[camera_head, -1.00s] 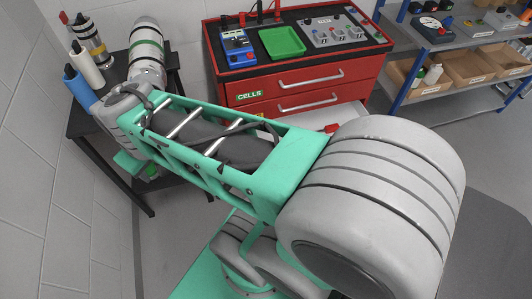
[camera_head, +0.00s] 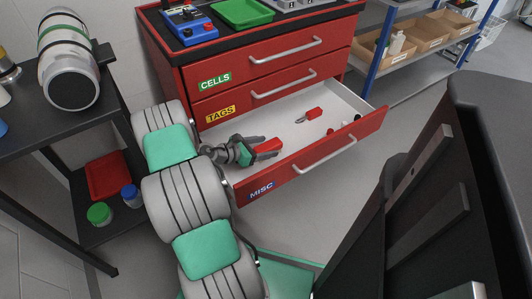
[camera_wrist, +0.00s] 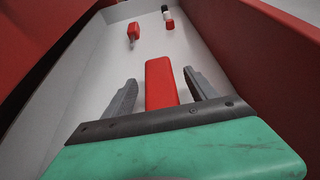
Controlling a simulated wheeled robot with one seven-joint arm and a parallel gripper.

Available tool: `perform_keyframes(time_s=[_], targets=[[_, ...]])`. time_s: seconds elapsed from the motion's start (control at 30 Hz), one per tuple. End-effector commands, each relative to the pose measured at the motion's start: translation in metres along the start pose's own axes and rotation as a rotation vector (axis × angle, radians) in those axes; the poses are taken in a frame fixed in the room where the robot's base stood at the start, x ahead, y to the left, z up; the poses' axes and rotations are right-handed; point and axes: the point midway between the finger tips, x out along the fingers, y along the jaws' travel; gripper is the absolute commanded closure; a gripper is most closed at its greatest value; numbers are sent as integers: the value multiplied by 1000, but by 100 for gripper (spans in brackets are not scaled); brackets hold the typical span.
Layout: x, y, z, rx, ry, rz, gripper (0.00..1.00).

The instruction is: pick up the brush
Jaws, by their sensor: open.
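My gripper (camera_head: 262,148) reaches into the open bottom drawer (camera_head: 296,165), marked MISC. In the wrist view my gripper (camera_wrist: 160,80) is open, with a finger on each side of a long red bar (camera_wrist: 162,88), likely the brush's handle. Gaps show between the bar and both fingers. The bar's near end is hidden by the gripper's body, so I see no bristles. In the head view this red bar (camera_head: 268,146) shows at the fingers.
A small red-handled tool with a grey tip (camera_head: 313,114) lies deeper in the drawer. Small dark, white and red items (camera_wrist: 167,16) lie beyond it. The drawer's red front (camera_head: 345,150) and side walls enclose the gripper. A black shelf (camera_head: 50,118) stands left.

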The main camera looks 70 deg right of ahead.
Motion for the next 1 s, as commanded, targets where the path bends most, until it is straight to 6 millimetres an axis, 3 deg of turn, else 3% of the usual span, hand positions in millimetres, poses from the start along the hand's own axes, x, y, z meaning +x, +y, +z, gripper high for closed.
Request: perform_keyframes(time_s=[0.1, 0.2, 0.47, 1.0], targets=[[25, 0, -7, 3, 1, -3, 34], [37, 0, -5, 1, 1, -1, 34], [39, 1, -3, 1, 2, 0, 34], [39, 1, -3, 1, 3, 1, 79]])
